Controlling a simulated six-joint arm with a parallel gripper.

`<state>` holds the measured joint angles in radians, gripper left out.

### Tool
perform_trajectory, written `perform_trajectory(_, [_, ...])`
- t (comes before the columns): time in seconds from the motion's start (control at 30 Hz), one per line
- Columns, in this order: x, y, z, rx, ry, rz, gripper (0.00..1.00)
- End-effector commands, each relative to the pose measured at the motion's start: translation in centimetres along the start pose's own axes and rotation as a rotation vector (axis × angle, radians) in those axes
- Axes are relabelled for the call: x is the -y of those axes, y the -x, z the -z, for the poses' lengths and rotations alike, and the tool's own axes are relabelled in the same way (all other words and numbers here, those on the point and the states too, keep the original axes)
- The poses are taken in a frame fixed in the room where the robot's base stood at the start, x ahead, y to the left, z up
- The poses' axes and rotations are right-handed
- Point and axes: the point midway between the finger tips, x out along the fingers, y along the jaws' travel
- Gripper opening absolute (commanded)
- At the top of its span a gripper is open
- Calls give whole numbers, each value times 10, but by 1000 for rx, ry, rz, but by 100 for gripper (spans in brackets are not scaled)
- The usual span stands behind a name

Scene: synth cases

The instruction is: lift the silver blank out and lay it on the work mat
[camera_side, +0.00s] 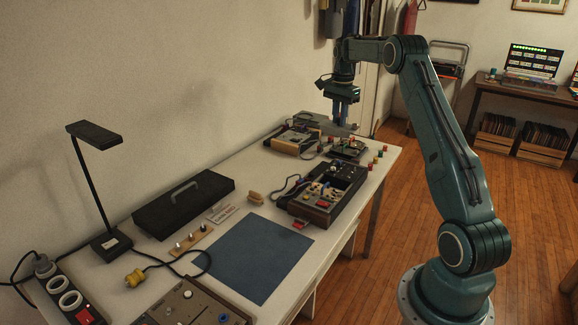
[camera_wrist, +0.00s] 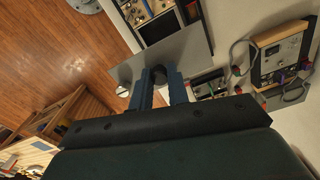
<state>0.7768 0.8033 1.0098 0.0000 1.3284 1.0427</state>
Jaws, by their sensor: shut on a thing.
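My gripper (camera_side: 342,110) is raised above the far part of the table. In the wrist view its two blue fingers (camera_wrist: 160,76) are shut on a dark knob on the silver blank (camera_wrist: 192,48). The blank is a flat grey plate. It also shows below the fingers in the side view (camera_side: 327,125), clear of the black case (camera_side: 316,213). The case stands open on the table with modules and knobs inside; in the wrist view (camera_wrist: 145,42) the blank hides part of it. The blue work mat (camera_side: 250,258) lies flat and bare nearer the camera.
A black lidded box (camera_side: 184,203), a wooden peg strip (camera_side: 191,240) and a small card (camera_side: 222,214) lie beside the mat. A lamp (camera_side: 94,135) stands at the left. Small coloured pieces (camera_side: 378,158) and other devices (camera_side: 296,139) crowd the far end.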

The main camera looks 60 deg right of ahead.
Motion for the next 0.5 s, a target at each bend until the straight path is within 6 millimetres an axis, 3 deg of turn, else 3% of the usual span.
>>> perform_trajectory(0.5, [0, 12, 0, 0, 0, 0, 0])
